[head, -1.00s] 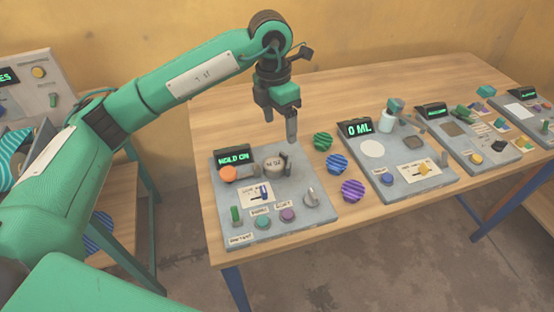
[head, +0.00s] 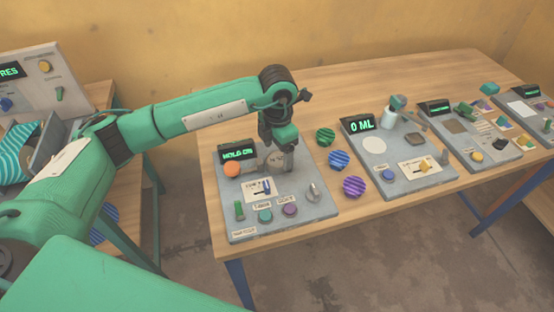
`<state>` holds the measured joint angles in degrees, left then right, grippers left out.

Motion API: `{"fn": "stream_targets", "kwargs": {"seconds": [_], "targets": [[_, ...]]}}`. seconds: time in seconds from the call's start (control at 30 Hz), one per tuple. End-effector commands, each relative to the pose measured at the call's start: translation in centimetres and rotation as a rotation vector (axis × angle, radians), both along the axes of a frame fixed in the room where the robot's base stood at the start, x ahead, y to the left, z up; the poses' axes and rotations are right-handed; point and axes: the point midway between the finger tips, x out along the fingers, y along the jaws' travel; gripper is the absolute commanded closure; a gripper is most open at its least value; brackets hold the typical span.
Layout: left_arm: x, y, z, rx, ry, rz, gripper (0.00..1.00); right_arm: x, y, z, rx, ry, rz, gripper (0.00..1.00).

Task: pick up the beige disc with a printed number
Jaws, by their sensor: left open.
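The beige disc (head: 274,158) with a printed number sits on the upper middle of the grey press panel (head: 222,196), right of an orange knob (head: 232,169). It is partly hidden by my left gripper. My left gripper (head: 289,166) is open and points down over the panel, its fingers at the disc's right side. I cannot tell whether they touch the disc. My right gripper is not in view.
The panel has a "HOLD ON" display (head: 238,154), a slider (head: 262,188) and several buttons along its front. Green, blue and purple striped discs lie on the table to its right. Another panel with a "0 ML" display (head: 362,124) stands beyond them.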

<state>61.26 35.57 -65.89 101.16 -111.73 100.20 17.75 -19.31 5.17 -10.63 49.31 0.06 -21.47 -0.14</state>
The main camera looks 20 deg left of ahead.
Motion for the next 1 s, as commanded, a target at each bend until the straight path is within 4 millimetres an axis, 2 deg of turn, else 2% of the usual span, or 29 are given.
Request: {"fn": "stream_targets", "kwargs": {"seconds": [0.17,0.37,0.63,0.67,1.0], "targets": [[-0.1,0.0,-2.2,-0.001,0.002,0.001,0.24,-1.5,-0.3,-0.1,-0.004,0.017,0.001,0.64],[0.0,0.0,-2.4,-0.001,0.000,0.000,0.24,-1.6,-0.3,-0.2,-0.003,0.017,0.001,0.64],[0.0,0.0,-2.4,-0.001,0.000,0.000,0.75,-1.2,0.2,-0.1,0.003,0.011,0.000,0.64],[0.0,0.0,-2.3,-0.001,0.000,0.000,0.77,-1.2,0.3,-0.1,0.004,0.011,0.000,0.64],[0.0,0.0,-1.8,-0.001,-0.002,0.000,0.77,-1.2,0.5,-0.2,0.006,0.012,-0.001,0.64]]}}
